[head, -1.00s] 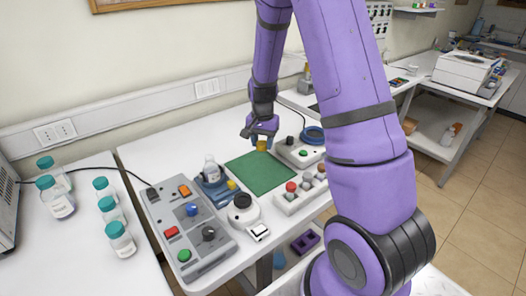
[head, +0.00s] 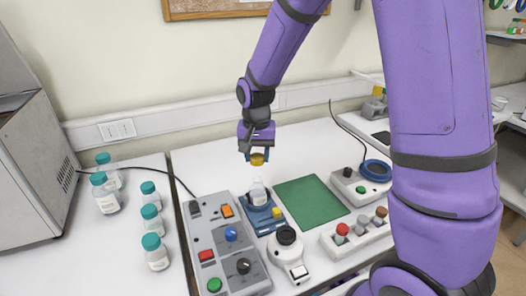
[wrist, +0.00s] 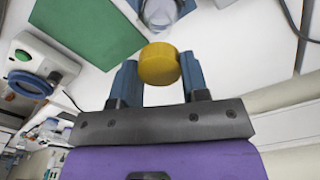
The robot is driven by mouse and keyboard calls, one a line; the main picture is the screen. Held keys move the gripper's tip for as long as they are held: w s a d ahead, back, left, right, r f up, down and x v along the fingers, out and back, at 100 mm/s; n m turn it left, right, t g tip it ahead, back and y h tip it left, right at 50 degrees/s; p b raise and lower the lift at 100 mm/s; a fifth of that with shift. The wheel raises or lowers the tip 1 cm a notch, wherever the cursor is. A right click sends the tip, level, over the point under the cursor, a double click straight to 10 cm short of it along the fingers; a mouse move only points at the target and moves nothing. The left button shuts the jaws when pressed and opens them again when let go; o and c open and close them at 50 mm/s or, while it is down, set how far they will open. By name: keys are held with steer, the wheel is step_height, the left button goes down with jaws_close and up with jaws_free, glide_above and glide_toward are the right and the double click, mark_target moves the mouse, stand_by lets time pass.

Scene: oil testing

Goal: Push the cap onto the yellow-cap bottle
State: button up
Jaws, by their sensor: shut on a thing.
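My gripper (head: 257,158) is shut on the yellow cap (head: 257,160), which sits between its two blue fingers in the wrist view (wrist: 159,64). The cap is held in the air above the uncapped bottle (head: 258,192), apart from it. The bottle is clear and stands upright in a blue holder (head: 262,222) on the white table. In the wrist view, part of the bottle (wrist: 160,12) shows at the top edge, beyond the cap.
A green mat (head: 313,203) lies right of the holder. A grey control box (head: 226,245) stands at left, a white device with a black knob (head: 288,238) in front. Several teal-capped bottles (head: 152,218) stand on the left table. A button panel (head: 358,234) is at right.

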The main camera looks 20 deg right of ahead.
mark_target(258, 178)
steer(key=shift+f, duration=2.7)
steer(key=shift+f, duration=0.15)
stand_by(0.3)
steer(key=o, duration=1.4)
steer(key=shift+o, duration=0.2)
steer(key=shift+r, duration=3.5)
steer(key=shift+c, duration=0.5)
jaws_close()
